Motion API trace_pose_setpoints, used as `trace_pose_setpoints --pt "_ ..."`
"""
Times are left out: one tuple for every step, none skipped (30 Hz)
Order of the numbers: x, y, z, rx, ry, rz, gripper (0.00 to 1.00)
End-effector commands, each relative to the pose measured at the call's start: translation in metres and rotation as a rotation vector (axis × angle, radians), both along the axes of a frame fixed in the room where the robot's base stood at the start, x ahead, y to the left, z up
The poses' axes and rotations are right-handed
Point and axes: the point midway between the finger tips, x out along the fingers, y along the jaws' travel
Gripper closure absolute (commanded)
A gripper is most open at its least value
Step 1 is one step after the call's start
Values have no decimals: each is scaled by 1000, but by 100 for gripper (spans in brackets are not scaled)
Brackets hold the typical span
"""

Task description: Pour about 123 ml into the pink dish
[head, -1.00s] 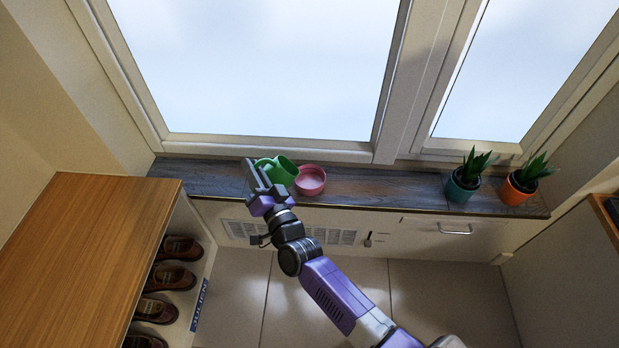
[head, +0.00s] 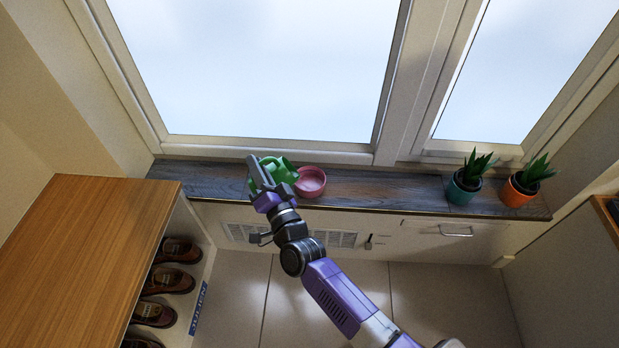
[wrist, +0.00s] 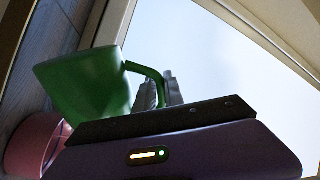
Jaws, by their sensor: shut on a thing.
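The pink dish (head: 311,182) sits on the dark wooden window sill, and its left part shows at the lower left of the wrist view (wrist: 30,143). A green pouring vessel (head: 286,170) with a handle is just left of the dish. My gripper (head: 258,175) is shut on it, with the dark fingers at its handle in the wrist view (wrist: 158,92). In the wrist view the green vessel (wrist: 82,88) appears tilted, close above the dish. I cannot see its contents or any stream. The dish's inside shows pale pink in the head view.
The sill (head: 390,186) is clear between the dish and two potted plants, one in a teal pot (head: 463,190) and one in an orange pot (head: 518,191). The window stands behind. A wooden shoe cubby (head: 90,255) with several brown shoes is at the left.

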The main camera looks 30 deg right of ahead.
Motion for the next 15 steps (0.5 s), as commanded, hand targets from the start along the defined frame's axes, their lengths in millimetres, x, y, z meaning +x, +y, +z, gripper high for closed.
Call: trace_pose_setpoints --pt "0 -1 3 9 -5 -1 100" --pt "0 -2 3 16 -5 -2 100" --pt "0 -2 4 25 -6 -1 100" --pt "0 -3 5 31 -8 -1 100" --pt "0 -3 5 34 -8 -1 100" --pt "0 -3 5 38 -9 -1 100" --pt "0 -4 6 42 -9 0 100" --pt "0 -4 6 45 -10 -1 100" --pt "0 -4 6 47 -10 0 100" --pt "0 -4 6 48 -10 0 100" --pt "0 -4 6 49 -11 -1 100" --pt "0 -4 7 51 -11 -1 100" --pt "0 -5 7 53 -11 0 100" --pt "0 -5 7 54 -12 -1 100" --pt "-1 -5 7 56 -12 -1 100"
